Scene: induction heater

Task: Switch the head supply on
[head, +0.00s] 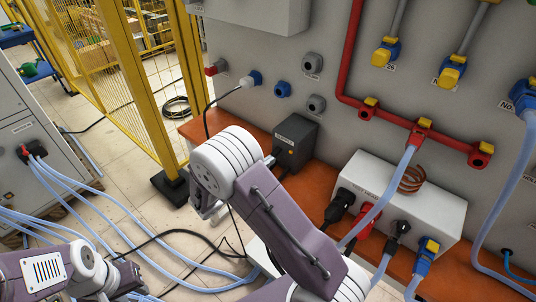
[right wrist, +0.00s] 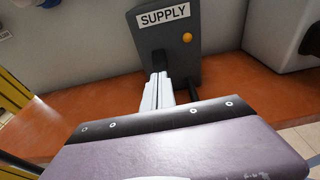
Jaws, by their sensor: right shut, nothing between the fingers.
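The head supply is a small dark grey box (head: 297,131) on the orange bench, partly hidden by my right arm in the head view. In the right wrist view the box (right wrist: 198,66) shows a white label reading SUPPLY and a round orange lamp or button (right wrist: 187,38). A black part (right wrist: 159,62), perhaps the switch, sits on its front face left of the lamp. My right gripper (right wrist: 158,90) is shut and empty, its pale fingers pointing at this black part. I cannot tell whether they touch. My left arm shows at the lower left of the head view, its gripper out of sight.
A white connection box (head: 405,192) with several plugs and a copper coil stands right on the orange bench (head: 500,275). A red pipe (head: 347,60) with yellow-handled valves runs along the wall panel. Yellow fencing (head: 130,80) stands left. Blue hoses and black cables lie on the floor.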

